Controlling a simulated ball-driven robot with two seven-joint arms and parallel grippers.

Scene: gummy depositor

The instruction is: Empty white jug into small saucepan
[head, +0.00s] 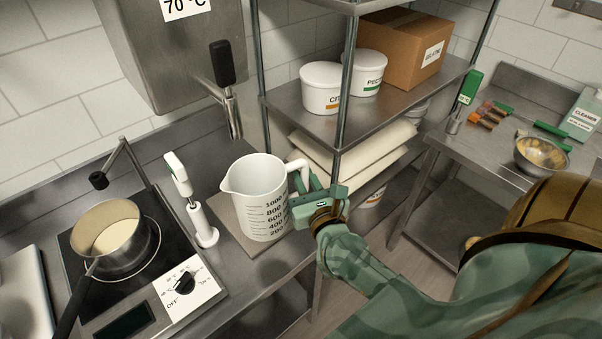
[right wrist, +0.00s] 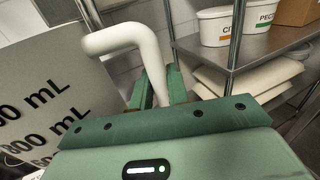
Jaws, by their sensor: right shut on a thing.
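The white jug (head: 258,200) with printed volume marks stands upright on a flat mat on the counter in the head view. Its inside is only partly visible and I cannot tell its contents. My right gripper (head: 304,184) is shut on the jug's handle, on the jug's right side. The handle (right wrist: 121,42) runs down between the fingers in the right wrist view, beside the jug wall (right wrist: 40,100). The small saucepan (head: 110,237) sits on the hob at the left, with pale content inside and its dark handle toward the front. My left gripper is not in view.
A white and green probe-like device (head: 190,205) stands between saucepan and jug. The hob (head: 140,285) has a dial. A depositor spout with black lever (head: 224,75) hangs above. A shelf post (head: 345,90) rises close behind my right gripper; tubs and a carton stand on the shelf.

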